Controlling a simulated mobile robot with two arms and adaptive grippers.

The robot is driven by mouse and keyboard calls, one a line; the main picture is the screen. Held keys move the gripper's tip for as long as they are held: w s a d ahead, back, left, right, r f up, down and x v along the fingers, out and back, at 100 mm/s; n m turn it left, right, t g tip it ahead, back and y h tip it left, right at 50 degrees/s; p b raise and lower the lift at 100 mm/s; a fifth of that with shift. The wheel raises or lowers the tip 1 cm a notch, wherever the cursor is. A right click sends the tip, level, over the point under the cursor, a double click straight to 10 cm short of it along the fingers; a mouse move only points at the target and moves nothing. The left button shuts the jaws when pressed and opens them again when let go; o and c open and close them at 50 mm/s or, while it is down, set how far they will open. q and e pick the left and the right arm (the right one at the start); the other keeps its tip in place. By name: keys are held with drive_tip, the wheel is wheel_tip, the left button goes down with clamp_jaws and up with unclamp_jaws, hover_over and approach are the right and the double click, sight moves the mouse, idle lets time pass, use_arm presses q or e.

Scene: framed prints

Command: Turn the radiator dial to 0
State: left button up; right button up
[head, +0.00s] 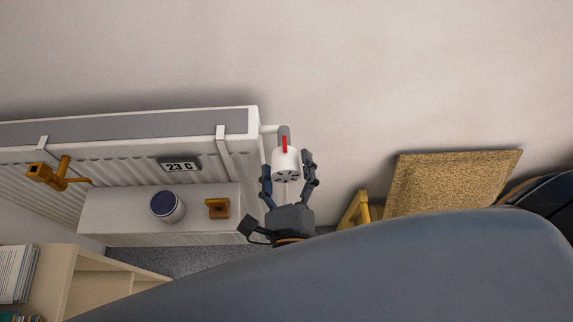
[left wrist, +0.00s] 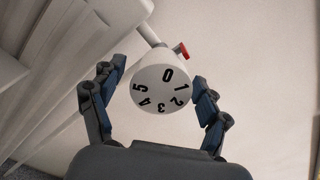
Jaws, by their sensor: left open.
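The radiator dial (head: 286,166) is a white round knob on the valve at the radiator's right end, with a red marker (head: 284,144) behind it. In the left wrist view the dial face (left wrist: 160,88) shows digits 0 to 5. The 0 is at the top, the 1 to its right, the 5 at the left. The red marker (left wrist: 181,50) shows beyond the upper right rim, nearest the 0 and 1. My left gripper (head: 288,163) is open, one finger on each side of the dial; contact cannot be told. My right gripper is not in view.
The white radiator (head: 228,175) fills the left, with a "23 C" display (head: 180,164) and an orange watering can (head: 47,174). Below are a shelf (head: 100,222), a dark-topped pot (head: 167,206) and a brown block (head: 217,208). A cork-like board (head: 450,182) leans at right.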

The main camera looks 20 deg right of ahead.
use_arm(q)
drive_tip(key=v, duration=1.2)
